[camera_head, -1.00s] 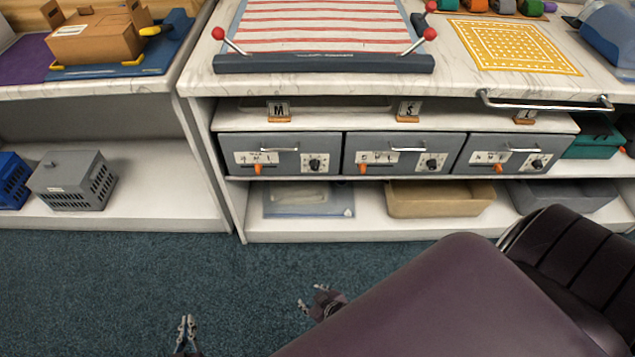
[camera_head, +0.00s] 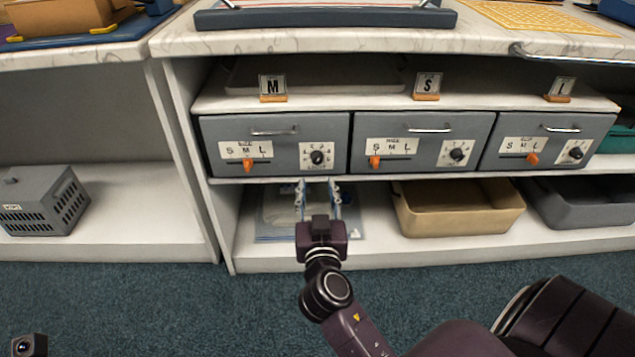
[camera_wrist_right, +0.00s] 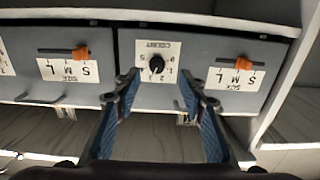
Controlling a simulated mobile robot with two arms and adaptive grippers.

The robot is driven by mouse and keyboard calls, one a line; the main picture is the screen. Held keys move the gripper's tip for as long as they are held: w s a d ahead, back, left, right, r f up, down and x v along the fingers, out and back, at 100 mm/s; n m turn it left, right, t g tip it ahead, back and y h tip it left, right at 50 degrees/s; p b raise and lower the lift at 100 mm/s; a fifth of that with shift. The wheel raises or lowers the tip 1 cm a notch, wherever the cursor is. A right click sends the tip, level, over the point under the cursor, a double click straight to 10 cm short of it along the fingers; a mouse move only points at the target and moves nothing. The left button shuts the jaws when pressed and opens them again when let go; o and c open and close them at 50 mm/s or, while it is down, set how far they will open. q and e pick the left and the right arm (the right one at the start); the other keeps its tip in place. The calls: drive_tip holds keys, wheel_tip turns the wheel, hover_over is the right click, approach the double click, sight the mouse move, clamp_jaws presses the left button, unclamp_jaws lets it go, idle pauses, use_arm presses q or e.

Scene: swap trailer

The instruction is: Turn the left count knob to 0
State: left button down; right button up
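The left count knob (camera_head: 317,157) is a round black dial on a white plate at the right of the left drawer (camera_head: 220,133). It also shows in the right wrist view (camera_wrist_right: 156,65), which is upside down, between and beyond my fingertips. I cannot read its setting clearly. My right gripper (camera_head: 318,188) is open and empty, just below and in front of the knob, with its fingers pointing to the drawer front; its fingers also show in the right wrist view (camera_wrist_right: 159,78). They appear apart from the knob. My left gripper's fingers are out of view.
An orange size slider (camera_head: 248,166) sits left of the knob. The middle drawer (camera_head: 480,127) and right drawer (camera_head: 596,128) have similar controls. A tan bin (camera_head: 458,215) and grey bin (camera_head: 582,208) stand on the lower shelf. The shelf edge (camera_head: 390,178) runs below the drawers.

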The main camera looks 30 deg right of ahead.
sight(317, 163)
drive_tip(key=x, duration=0.7)
drive_tip(key=shift+w+d+r+b, duration=0.2)
drive_tip(key=shift+d+r+b, duration=0.15)
drive_tip(key=shift+d+b, duration=0.05)
clamp_jaws()
